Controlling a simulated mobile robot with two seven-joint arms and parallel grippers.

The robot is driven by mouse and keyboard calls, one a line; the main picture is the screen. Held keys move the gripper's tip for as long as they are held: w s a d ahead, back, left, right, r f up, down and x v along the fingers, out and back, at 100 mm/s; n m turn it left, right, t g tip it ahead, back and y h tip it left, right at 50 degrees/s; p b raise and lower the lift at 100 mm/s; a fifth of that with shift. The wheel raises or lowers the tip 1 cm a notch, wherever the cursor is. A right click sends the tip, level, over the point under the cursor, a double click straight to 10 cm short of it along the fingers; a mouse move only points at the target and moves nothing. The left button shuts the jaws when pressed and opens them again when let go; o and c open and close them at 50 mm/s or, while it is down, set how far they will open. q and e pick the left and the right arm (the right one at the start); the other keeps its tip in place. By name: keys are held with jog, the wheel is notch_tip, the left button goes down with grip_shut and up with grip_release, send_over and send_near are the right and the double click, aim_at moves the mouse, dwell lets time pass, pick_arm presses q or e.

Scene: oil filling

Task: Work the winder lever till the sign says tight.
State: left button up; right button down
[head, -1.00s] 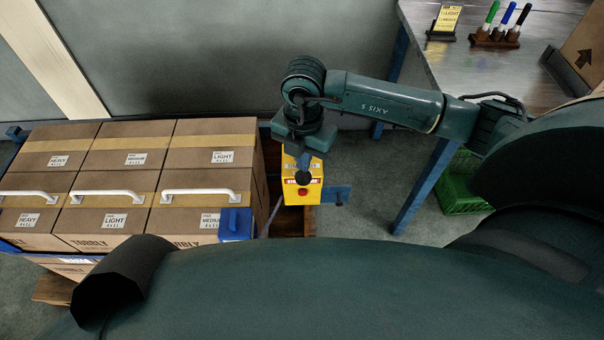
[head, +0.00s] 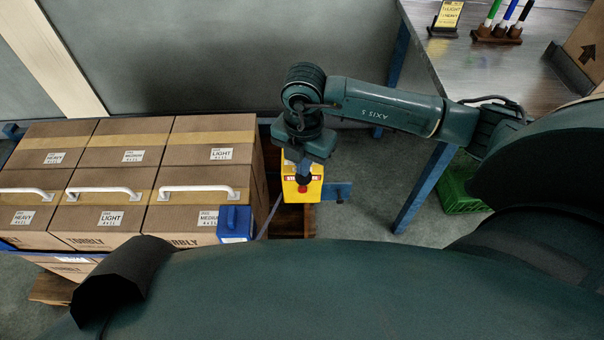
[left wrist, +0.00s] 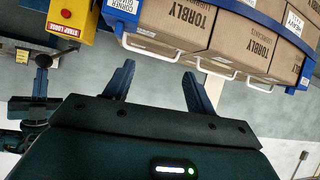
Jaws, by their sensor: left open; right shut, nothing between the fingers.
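The winder (head: 316,190) is a yellow box with a red button on the strapped boxes' right side. Its sign (left wrist: 58,31) reads "STRAP LOOSE" in the left wrist view; in the head view it is partly covered. A black knob (head: 303,181), apparently the lever's end, shows in front of the box. My right gripper (head: 304,168) is shut and empty, pointing down at the knob; I cannot tell whether they touch. My left gripper (left wrist: 158,70) is open and empty, below the boxes' white handles in its wrist view.
Stacked cardboard boxes (head: 122,157) with white handles fill the left, in a blue frame. A blue corner piece (head: 236,224) sits at their front right. A table (head: 480,75) with markers and a yellow card stands at the right, above a green crate (head: 458,187).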

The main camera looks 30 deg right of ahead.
jog(key=f+b, duration=0.1)
jog(key=f, duration=0.2)
jog(key=shift+s+b, duration=0.2)
jog(key=shift+b, duration=0.2)
jog(key=shift+s+a+f+b, duration=0.15)
jog(key=shift+f+b, duration=0.4)
jog(key=shift+f, duration=0.3)
jog(key=shift+s+a+f+b, duration=0.1)
jog(key=shift+s+f+b, duration=0.1)
jog(key=shift+f+b, duration=0.55)
jog(key=r+p, duration=0.4)
jog(key=r, duration=0.1)
jog(key=w+r+p, duration=0.1)
jog(key=r+p, duration=0.1)
jog(key=shift+d+r, duration=0.3)
jog(key=shift+r, duration=0.05)
jog(key=r+p, duration=0.2)
jog(key=r, duration=0.1)
jog(key=r+p, duration=0.1)
jog(key=shift+w+d+r, duration=0.15)
jog(key=shift+w+r, duration=0.05)
jog(key=shift+w, duration=0.15)
jog(key=shift+r+p, duration=0.3)
jog(key=shift+p, duration=0.05)
pick_arm(q)
jog(key=shift+s+a+r+y, duration=0.3)
jog(key=shift+a+r+y, duration=0.1)
jog(key=shift+a+r, duration=0.35)
pick_arm(e)
jog(key=shift+w, duration=0.1)
